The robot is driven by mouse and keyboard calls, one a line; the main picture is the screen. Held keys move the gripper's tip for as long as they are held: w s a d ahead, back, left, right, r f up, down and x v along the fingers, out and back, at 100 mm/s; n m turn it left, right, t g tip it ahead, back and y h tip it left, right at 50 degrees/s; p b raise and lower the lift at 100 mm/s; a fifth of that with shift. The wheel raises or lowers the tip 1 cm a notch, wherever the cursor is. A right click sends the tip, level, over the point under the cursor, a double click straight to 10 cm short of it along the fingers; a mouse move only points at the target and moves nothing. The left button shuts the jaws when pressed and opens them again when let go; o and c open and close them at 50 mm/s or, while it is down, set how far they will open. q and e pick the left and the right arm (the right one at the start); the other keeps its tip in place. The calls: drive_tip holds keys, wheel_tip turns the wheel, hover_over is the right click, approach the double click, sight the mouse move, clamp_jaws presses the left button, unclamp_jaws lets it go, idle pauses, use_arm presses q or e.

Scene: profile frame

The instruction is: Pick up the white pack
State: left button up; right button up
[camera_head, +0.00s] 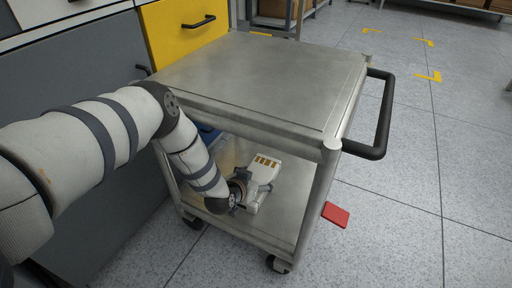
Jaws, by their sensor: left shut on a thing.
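The white pack (263,172) is at the lower shelf of the metal cart (265,75). It is a pale block with several gold-brown patches on its top. My left arm comes in from the left and reaches under the cart's top. My left gripper (247,194) is at the pack's near side and shut on it. The fingers are small and partly hidden by the wrist, and I cannot tell whether the pack touches the shelf (272,225). My right gripper is out of view.
The cart's top is empty. Its near corner post (318,205) stands right of my gripper, and a black handle (380,115) sticks out right. A red plate (335,214) is beside the post. Grey and yellow drawers (185,30) stand left. The floor at right is open.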

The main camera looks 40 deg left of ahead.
sight(255, 171)
use_arm(q)
drive_tip(key=shift+s, duration=0.1)
drive_tip(key=shift+c, duration=0.2)
drive_tip(key=shift+r+p, duration=0.35)
drive_tip(key=r, duration=0.1)
drive_tip(key=r+p, duration=0.2)
drive_tip(key=shift+s+d+r, duration=0.15)
drive_tip(key=shift+s+r, duration=0.1)
drive_tip(key=shift+r, duration=0.1)
drive_tip(key=s+r+p, duration=0.2)
drive_tip(key=r, duration=0.1)
drive_tip(key=s+d+r+p, duration=0.1)
drive_tip(key=r, duration=0.1)
drive_tip(key=shift+s+p, duration=0.15)
drive_tip(key=shift+p, duration=0.2)
drive_tip(key=s+d+r+p, duration=0.2)
drive_tip(key=s+r+p, duration=0.1)
drive_tip(key=s, duration=0.6)
drive_tip(key=shift+s+d+r+p, duration=0.25)
drive_tip(key=shift+d+p, duration=0.15)
drive_tip(key=shift+p, duration=0.1)
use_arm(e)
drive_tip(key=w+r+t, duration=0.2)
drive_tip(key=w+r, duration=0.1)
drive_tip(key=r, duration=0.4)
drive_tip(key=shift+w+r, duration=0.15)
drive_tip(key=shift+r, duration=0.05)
